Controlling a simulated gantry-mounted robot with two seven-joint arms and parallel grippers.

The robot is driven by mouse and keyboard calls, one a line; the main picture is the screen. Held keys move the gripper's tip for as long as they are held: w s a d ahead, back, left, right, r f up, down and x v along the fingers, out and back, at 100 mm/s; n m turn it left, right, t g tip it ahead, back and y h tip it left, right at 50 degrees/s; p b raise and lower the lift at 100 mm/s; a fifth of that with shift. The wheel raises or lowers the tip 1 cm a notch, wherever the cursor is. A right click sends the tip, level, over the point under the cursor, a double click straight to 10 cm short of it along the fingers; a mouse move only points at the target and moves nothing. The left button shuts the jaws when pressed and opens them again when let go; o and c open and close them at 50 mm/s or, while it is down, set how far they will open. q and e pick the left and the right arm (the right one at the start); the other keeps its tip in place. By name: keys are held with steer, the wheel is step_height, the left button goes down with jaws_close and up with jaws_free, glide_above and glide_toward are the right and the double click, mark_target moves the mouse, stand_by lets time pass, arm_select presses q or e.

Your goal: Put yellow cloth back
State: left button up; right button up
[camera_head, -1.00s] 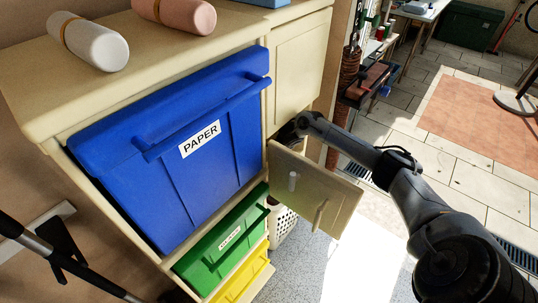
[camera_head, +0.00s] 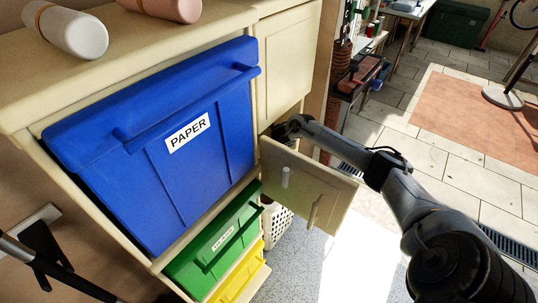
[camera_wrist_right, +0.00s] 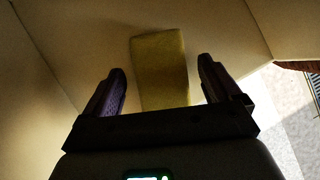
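The yellow cloth (camera_wrist_right: 160,68) lies inside a dim, cream-walled cabinet in the right wrist view. My right gripper (camera_wrist_right: 163,88) is open, with one dark finger on each side of the cloth. I cannot tell whether the fingers touch it. In the head view my right arm reaches in over the open cabinet door (camera_head: 318,193), and its gripper end is hidden inside the cabinet opening. My left gripper is not in view; only a dark arm part shows at the lower left.
A blue bin marked PAPER (camera_head: 205,165) fills the cabinet's left side. A green bin (camera_head: 208,253) and a yellow bin (camera_head: 240,280) sit below. A white basket (camera_head: 275,222) stands behind the door. Rolls (camera_head: 65,30) lie on the top. Open floor (camera_head: 350,260) lies to the right.

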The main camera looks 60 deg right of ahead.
steer(key=shift+r, duration=0.3)
steer(key=p+v, duration=0.2)
steer(key=v, duration=0.4)
steer(key=shift+s+r+p, duration=0.15)
steer(key=shift+p, duration=0.2)
steer(key=shift+s+a+r, duration=0.15)
steer(key=shift+r, duration=0.1)
steer(key=shift+s+r, duration=0.1)
